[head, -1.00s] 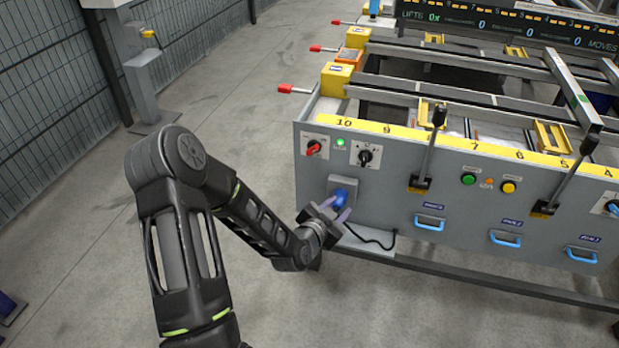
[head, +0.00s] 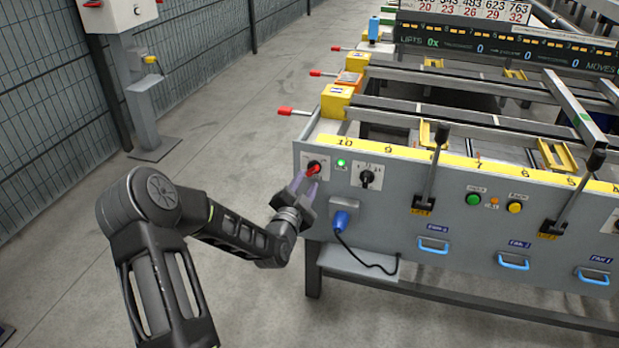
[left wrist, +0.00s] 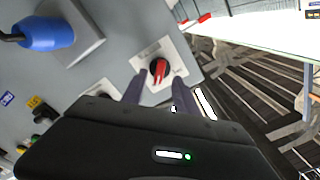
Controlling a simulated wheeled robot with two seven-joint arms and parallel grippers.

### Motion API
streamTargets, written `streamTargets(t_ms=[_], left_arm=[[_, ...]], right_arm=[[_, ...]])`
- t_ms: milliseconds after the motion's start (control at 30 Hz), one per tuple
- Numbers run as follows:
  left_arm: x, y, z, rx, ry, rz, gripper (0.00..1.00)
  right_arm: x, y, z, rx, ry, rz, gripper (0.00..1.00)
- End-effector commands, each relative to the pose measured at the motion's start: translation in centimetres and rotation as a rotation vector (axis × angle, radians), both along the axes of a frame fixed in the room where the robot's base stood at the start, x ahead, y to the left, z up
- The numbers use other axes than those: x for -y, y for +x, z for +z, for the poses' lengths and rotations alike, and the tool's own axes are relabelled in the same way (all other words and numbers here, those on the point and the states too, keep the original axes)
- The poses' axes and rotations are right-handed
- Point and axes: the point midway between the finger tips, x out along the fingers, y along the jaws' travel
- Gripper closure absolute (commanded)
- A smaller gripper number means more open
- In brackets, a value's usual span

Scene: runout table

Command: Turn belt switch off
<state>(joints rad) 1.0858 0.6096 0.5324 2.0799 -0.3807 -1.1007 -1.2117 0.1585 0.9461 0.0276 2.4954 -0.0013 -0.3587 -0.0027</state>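A red rotary switch (head: 313,168) on a pale plate sits at the upper left corner of the grey panel (head: 400,215). In the left wrist view the red switch (left wrist: 159,69) lies just beyond the fingertips, roughly between them. My left gripper (head: 304,184) is at the panel by the switch, its two fingers apart with nothing between them. It also shows in the left wrist view (left wrist: 155,92). Whether the fingers touch the switch cannot be told. A black rotary switch (head: 368,177) sits to its right. My right gripper is not in view.
A green lamp (head: 341,162) is lit between the switches. A blue plug (head: 341,219) with a cable sits in a socket below. Black levers (head: 431,170) stick out from the panel further right.

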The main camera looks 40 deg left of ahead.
Motion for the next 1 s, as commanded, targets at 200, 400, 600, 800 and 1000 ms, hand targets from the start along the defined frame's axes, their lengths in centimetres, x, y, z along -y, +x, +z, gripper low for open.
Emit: streamTargets(t_ms=[200, 400, 600, 800, 1000], left_arm=[[-0.9, 2.7, -0.1, 0.001, -0.001, 0.001, 0.65], [-1.2, 3.3, 0.0, -0.001, 0.0, 0.001, 0.65], [-1.1, 3.3, 0.0, -0.001, 0.0, -0.001, 0.68], [-1.1, 3.3, 0.0, -0.001, 0.0, -0.001, 0.84], [-1.1, 3.3, 0.0, -0.001, 0.0, -0.001, 1.0]], right_arm=[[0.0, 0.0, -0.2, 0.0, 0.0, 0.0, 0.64], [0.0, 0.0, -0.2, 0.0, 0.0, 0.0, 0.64], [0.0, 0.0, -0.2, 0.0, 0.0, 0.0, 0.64], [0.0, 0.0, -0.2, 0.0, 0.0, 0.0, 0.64], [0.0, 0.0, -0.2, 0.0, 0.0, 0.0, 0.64]])
